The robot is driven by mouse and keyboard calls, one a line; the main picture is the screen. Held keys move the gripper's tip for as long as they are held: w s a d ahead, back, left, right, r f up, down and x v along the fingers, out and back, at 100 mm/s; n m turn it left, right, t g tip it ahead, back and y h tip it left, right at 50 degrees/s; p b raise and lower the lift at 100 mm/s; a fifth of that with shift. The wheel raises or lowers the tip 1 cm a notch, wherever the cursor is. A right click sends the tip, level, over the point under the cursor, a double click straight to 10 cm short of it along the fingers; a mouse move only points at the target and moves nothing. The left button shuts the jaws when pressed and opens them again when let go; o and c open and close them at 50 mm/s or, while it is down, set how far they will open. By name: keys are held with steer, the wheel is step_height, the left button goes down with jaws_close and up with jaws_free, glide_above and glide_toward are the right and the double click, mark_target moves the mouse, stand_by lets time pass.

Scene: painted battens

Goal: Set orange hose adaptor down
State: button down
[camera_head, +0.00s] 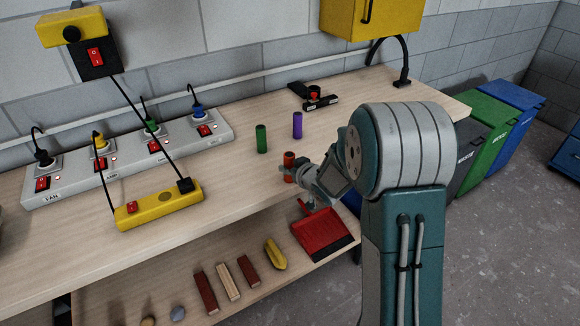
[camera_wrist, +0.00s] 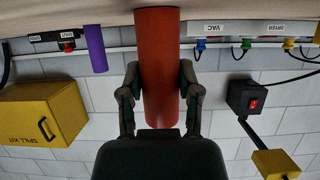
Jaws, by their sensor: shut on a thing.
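The orange hose adaptor (camera_head: 289,158) is a short upright cylinder near the bench's front edge. It also fills the middle of the wrist view (camera_wrist: 158,45), which is upside down. My gripper (camera_head: 291,174) is shut on it; in the wrist view the two dark fingers (camera_wrist: 160,80) press its sides. The adaptor's lower end overlaps the wooden bench top (camera_head: 225,170), and I cannot tell whether it touches. A green cylinder (camera_head: 261,139) and a purple cylinder (camera_head: 297,125) stand upright on the bench behind it. The purple one shows in the wrist view (camera_wrist: 96,48).
A white power strip (camera_head: 130,160) with several plugs lies along the back left, and a yellow strip (camera_head: 160,205) in front. The lower shelf (camera_head: 185,260) holds battens and a red dustpan (camera_head: 322,236). Bare bench surrounds the cylinders.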

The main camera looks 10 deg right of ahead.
steer(key=shift+a, duration=0.25)
steer(key=c, duration=0.6)
jaws_free()
steer(key=shift+f, duration=0.1)
steer(key=o, duration=0.3)
steer(key=shift+d, duration=0.1)
